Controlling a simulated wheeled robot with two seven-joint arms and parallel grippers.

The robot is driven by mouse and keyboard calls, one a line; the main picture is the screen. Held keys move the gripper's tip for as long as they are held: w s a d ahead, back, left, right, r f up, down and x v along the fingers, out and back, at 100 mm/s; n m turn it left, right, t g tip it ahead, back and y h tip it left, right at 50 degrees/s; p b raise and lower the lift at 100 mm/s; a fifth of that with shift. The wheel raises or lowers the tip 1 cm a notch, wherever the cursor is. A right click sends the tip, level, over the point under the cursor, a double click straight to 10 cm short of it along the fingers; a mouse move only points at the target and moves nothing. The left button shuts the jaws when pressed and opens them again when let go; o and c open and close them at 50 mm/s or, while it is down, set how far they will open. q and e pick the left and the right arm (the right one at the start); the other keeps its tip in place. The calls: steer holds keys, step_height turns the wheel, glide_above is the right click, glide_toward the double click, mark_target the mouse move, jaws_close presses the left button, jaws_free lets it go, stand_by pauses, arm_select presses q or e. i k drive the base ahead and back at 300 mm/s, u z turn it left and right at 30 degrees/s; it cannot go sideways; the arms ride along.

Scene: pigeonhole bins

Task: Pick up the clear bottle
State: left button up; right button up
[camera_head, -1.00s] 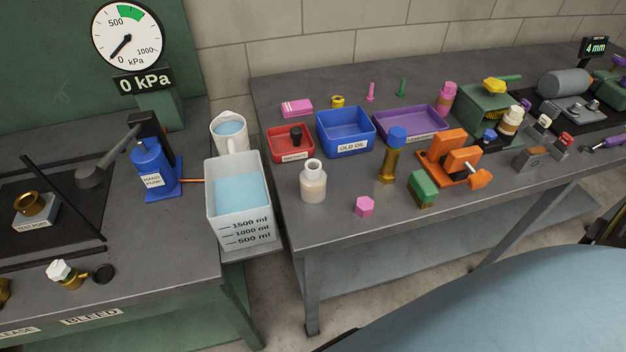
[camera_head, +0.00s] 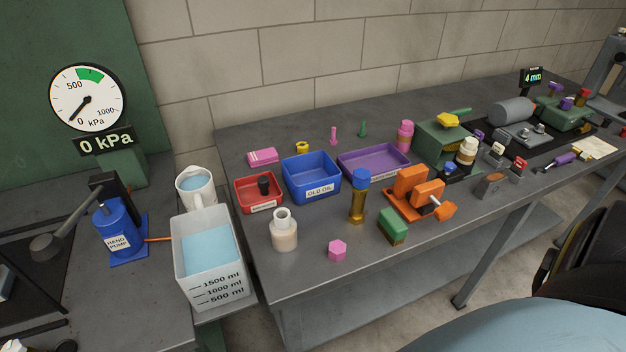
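A small clear bottle (camera_head: 284,234) with a pale, cream-coloured lower part and an open, narrower neck stands upright on the grey workbench (camera_head: 345,284). It is near the bench's left front edge, in front of the red tray (camera_head: 258,191) and the blue bin (camera_head: 311,178). Nothing holds it. Neither of my grippers is in view.
A pink hexagonal block (camera_head: 337,250) and a gold cylinder with a blue top (camera_head: 358,196) stand right of the bottle. A water-filled measuring container (camera_head: 211,279) is close on its left. An orange vise (camera_head: 420,193) and green block (camera_head: 392,226) lie further right.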

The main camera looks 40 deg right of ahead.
mark_target(283, 228)
steer(key=u, duration=1.9)
steer(key=k, duration=0.5)
steer(key=z, duration=1.3)
